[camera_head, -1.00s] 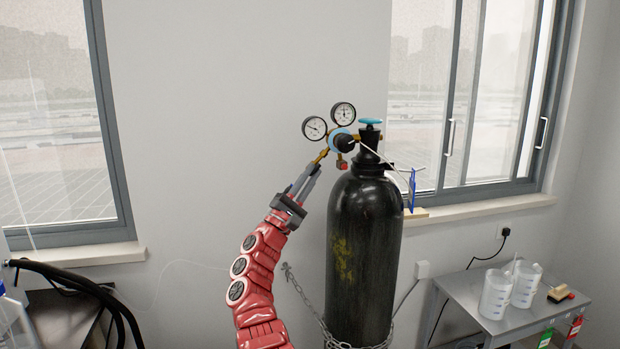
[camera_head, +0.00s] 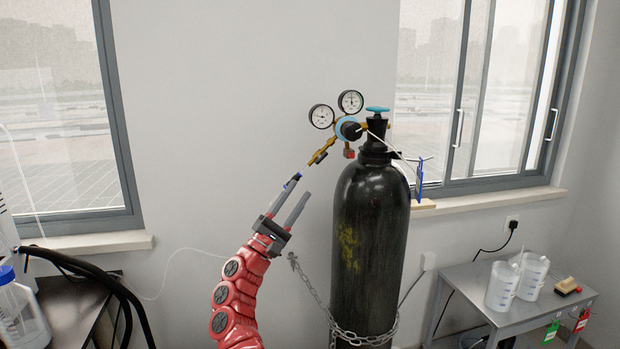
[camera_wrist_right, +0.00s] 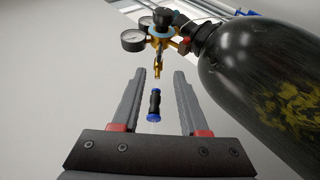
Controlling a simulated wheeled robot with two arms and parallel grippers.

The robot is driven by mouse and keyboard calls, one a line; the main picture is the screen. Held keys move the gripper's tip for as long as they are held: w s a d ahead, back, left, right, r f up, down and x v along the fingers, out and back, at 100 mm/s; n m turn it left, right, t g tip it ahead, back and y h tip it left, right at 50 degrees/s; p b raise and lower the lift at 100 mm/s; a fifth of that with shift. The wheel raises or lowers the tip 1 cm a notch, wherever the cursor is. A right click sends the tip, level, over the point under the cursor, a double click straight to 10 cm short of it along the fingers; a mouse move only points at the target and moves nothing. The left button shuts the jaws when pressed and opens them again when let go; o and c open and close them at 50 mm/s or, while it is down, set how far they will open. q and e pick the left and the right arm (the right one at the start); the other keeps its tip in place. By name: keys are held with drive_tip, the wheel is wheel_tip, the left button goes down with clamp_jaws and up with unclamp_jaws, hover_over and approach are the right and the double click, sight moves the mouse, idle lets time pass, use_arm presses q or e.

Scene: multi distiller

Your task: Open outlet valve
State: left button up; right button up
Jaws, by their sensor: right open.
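The black gas cylinder (camera_head: 370,230) stands upright by the wall, with a blue handwheel (camera_head: 377,109) on top. Its regulator (camera_head: 347,128) has two round gauges, and a brass outlet (camera_head: 322,152) with a small black part slants down to the left. My right gripper (camera_head: 299,187) is open, below and left of this outlet and apart from it. In the right wrist view the brass outlet (camera_wrist_right: 157,68) lies beyond the open fingers. A black fitting with blue ends (camera_wrist_right: 154,103) shows between the fingers; I cannot tell whether it touches them. My left gripper is out of view.
A chain (camera_head: 360,338) loops around the cylinder. A grey side table (camera_head: 480,300) with two white jugs stands at the right. Black hoses (camera_head: 85,262) and a bottle are at the left.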

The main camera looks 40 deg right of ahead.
drive_tip(key=v, duration=0.7)
drive_tip(key=shift+a+f+b, duration=0.2)
drive_tip(key=shift+a+b, duration=0.05)
drive_tip(key=shift+b, duration=0.1)
